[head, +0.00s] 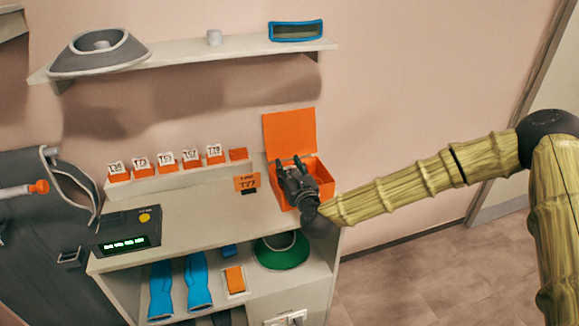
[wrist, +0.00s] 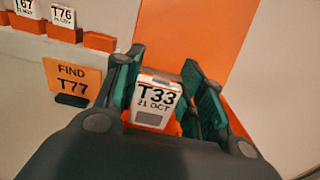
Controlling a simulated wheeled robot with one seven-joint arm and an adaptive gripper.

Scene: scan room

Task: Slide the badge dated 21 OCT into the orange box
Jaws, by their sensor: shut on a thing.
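The badge (wrist: 157,98) in my gripper is white with an orange edge and reads T33, 21 OCT. My gripper (head: 291,167) is shut on it, with the green finger pads on either side of the badge in the wrist view. The orange box (head: 325,182) stands open at the right end of the counter, its lid (head: 290,135) raised against the wall. My gripper is over the box, pointing towards the lid. Whether the badge touches the box I cannot tell.
Several badges stand in orange holders on a white ledge (head: 178,178); the rightmost holder (head: 238,154) is empty. An orange sign (wrist: 73,78) reads FIND T77. A black device with green digits (head: 125,238) sits at the counter's left. The counter's middle is clear.

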